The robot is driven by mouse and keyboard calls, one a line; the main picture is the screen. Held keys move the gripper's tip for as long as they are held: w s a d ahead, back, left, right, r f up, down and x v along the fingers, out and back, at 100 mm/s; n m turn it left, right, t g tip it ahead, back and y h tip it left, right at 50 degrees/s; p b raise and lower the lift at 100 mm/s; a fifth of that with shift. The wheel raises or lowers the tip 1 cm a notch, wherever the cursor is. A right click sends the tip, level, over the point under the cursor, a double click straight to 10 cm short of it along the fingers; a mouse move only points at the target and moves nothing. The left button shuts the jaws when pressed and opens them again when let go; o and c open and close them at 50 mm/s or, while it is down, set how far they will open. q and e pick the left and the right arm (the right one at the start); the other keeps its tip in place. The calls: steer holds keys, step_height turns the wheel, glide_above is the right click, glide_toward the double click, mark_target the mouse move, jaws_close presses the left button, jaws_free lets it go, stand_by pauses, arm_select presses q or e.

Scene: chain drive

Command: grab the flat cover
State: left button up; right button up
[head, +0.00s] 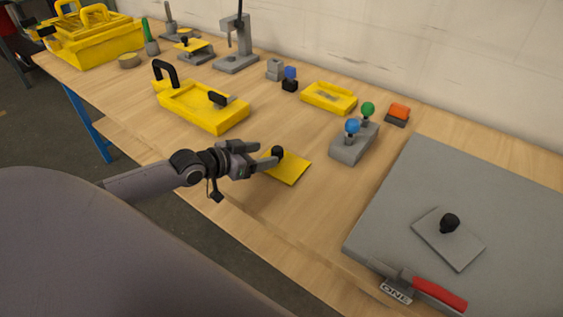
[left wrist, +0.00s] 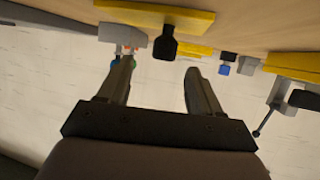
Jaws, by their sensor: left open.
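A flat yellow cover (head: 290,170) with a black knob (head: 278,152) lies on the bench near its front edge. My left gripper (head: 262,155) is open beside the knob, with its fingers level and pointing at it. In the left wrist view, which looks upside down, the yellow cover (left wrist: 150,14) is at the top and its knob (left wrist: 166,42) shows between and a little above the open fingertips (left wrist: 160,68). I cannot tell whether a finger touches the knob. A similar grey plate (head: 440,244) with a black knob lies on the grey panel at the right. My right gripper is not in view.
A yellow housing (head: 205,108) with a black handle stands behind my left gripper. A grey block (head: 350,146) with blue and green knobs stands to the right. The large grey panel (head: 400,190) has a red-handled clamp (head: 438,294) in front. Bare wood surrounds the yellow cover.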

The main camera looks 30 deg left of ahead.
mark_target(273, 151)
arm_select(q)
steer(key=shift+a+b+x, duration=0.1)
steer(key=shift+b+x, duration=0.1)
steer(key=shift+x, duration=1)
steer(key=shift+a+b+x, duration=0.15)
steer(key=shift+b+x, duration=0.05)
steer(key=shift+x, duration=0.95)
jaws_close()
